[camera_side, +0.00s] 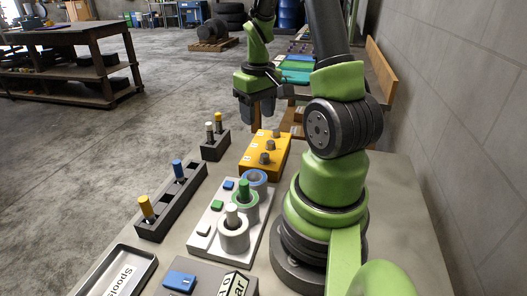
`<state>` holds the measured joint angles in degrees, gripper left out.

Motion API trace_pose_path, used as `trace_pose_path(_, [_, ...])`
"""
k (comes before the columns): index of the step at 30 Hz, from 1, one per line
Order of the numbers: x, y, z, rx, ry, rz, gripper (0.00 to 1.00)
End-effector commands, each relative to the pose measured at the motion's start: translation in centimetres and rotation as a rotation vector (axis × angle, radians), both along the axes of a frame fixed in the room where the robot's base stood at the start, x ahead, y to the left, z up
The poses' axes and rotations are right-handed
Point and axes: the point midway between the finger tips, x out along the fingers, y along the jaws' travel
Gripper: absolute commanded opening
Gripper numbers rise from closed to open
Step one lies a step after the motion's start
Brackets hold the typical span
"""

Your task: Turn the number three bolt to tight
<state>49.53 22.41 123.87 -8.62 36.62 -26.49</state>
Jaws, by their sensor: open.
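A yellow block (252,167) stands on the table left of my arm. It carries a row of three grey bolts: a near one (264,158), a middle one (270,145) and a far one (276,133). Small white labels sit beside the bolts, too small to read, so I cannot tell which is number three. My gripper (256,116) points down near the far end of the block, its dark fingers open and empty. It appears apart from the bolts; its exact height and distance are hard to tell from this angle.
A pale board (207,227) with ringed pegs stands nearer the camera. Dark racks (188,188) holding coloured-handled tools line the left side. A tray labelled Spools (117,270) lies front left. Green and teal items (297,72) lie on a bench behind. A wall closes off the right.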

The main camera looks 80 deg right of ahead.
Motion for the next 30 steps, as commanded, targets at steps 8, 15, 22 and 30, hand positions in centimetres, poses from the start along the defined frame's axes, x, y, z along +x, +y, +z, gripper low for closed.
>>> trace_pose_path(8, [-1.1, -1.1, -2.9, 0.028, 0.034, -0.008, 0.49])
trace_pose_path(15, [-1.2, -1.0, -7.1, 0.03, 0.034, -0.009, 0.49])
trace_pose_path(22, [-1.1, -1.0, -10.3, 0.028, 0.031, -0.009, 0.49])
trace_pose_path(30, [-1.1, -1.1, -11.5, 0.024, 0.029, -0.009, 0.49])
